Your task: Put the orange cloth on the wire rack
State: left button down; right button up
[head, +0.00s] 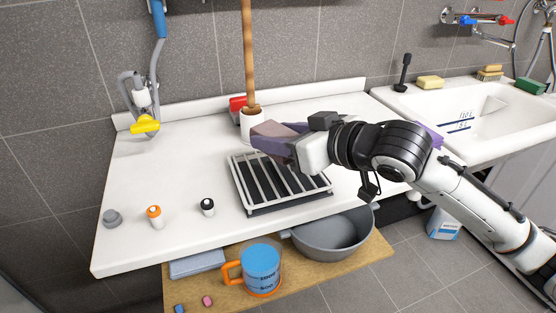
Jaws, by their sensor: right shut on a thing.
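The wire rack (250,195), white bars over a dark base, stands on the white counter. My right gripper (276,143) reaches in from the right and hangs over the rack's far edge, apart from it as far as I can tell. It is shut on a mauve-brown thing (268,132) at its tip; its shape is partly hidden and I cannot tell whether it is cloth. I see no clearly orange cloth. My left gripper is out of view.
A sink (480,115) is right; a grey pan (332,237) and a blue mug (261,270) sit below. The counter's left middle is clear.

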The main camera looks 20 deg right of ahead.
aim_at(278, 169)
jog(key=shift+f, duration=0.75)
notch_tip(278, 169, down, 3)
jog(key=shift+f+b, duration=0.1)
jog(key=shift+b, duration=0.3)
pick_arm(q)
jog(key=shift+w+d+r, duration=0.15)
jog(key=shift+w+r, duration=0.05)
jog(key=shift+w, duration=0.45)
pick_arm(e)
jog(key=shift+f, duration=0.1)
jog(key=o, duration=1)
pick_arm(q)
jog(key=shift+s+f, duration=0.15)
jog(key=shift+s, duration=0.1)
